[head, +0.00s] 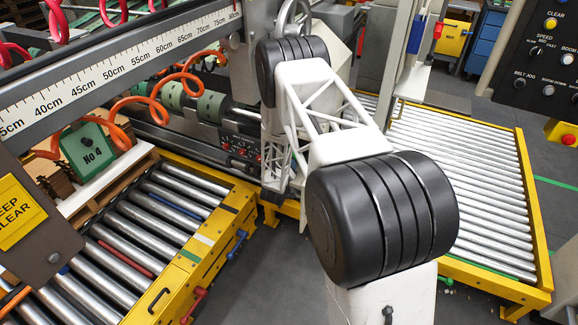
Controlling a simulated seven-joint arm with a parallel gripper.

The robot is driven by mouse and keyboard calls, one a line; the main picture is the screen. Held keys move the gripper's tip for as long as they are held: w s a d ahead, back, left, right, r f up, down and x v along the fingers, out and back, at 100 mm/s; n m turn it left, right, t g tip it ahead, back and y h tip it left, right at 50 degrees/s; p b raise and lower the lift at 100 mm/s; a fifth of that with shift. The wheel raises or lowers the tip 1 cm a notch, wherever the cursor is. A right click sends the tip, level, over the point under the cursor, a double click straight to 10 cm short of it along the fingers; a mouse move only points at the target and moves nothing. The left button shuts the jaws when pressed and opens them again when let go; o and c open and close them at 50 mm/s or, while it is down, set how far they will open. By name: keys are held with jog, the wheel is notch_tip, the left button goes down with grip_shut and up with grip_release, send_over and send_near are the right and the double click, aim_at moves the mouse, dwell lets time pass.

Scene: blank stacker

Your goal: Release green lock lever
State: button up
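A small green lever-like part (446,281) shows at the near left end of the right roller conveyor, just right of my arm's large black joint. It is too small to tell its position, and its lower mount is partly hidden. My arm rises from the bottom centre and reaches away toward the machine. Its far end drops behind the white lattice link, and my gripper's fingers cannot be made out.
The right roller conveyor (531,217) has a yellow frame. The left conveyor's yellow frame (212,243) carries a blue lever (238,244) and a red lever (194,304). Grey floor (280,268) lies open between them. A control panel (536,85) hangs at upper right.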

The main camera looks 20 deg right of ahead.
jog(key=shift+f, duration=0.1)
jog(key=shift+s+d+f+n+t+y, duration=0.15)
jog(key=shift+n+t, duration=0.15)
jog(key=shift+t, duration=0.2)
jog(key=shift+d+f+n+t+y, duration=0.15)
jog(key=shift+n+t, duration=0.15)
jog(key=shift+t, duration=0.2)
jog(key=x, duration=0.7)
jog(key=shift+w, duration=0.35)
jog(key=shift+d, duration=0.1)
grip_shut()
